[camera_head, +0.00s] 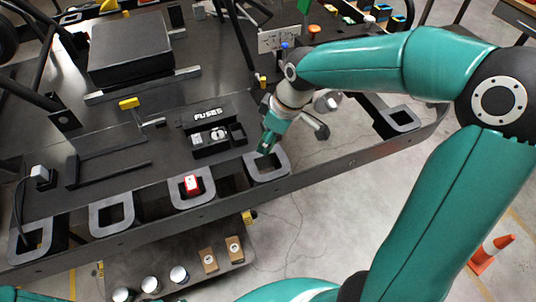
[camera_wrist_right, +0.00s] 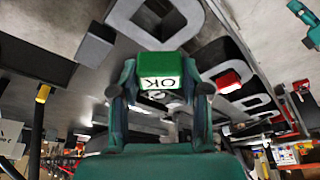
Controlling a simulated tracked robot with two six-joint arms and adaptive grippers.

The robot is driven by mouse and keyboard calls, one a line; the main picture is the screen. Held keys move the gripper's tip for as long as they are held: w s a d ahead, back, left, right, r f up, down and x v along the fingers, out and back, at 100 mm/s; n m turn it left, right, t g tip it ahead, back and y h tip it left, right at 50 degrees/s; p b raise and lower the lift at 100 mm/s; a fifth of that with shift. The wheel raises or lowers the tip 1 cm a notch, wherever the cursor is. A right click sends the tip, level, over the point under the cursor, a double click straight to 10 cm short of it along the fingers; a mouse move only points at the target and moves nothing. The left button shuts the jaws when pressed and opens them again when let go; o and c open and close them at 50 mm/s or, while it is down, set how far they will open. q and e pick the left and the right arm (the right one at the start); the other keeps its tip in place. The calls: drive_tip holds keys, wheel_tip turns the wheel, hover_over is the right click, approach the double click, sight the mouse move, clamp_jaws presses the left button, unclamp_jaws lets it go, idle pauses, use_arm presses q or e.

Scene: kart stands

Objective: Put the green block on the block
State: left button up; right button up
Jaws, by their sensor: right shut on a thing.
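My right gripper (camera_head: 265,147) is at the front edge of the dark table, over a grey square-holed holder (camera_head: 283,166). In the head view the block is hard to tell from the teal fingers. A red block (camera_head: 192,185) sits in the holder left of the gripper; red also shows in the wrist view (camera_wrist_right: 228,82). My left gripper is not in view.
A black box marked FUSES (camera_head: 208,116) stands left of the gripper, behind the holders. More empty holders (camera_head: 112,215) line the front edge. A large dark box (camera_head: 130,48) stands at the back left. An orange cone (camera_head: 490,252) is on the floor.

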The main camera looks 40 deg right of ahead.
sight(265, 162)
drive_tip(key=shift+f, duration=3.4)
drive_tip(key=o, duration=0.9)
drive_tip(key=shift+f, duration=0.1)
drive_tip(key=shift+o, duration=0.2)
drive_tip(key=v, duration=1.2)
drive_tip(key=shift+s, duration=0.1)
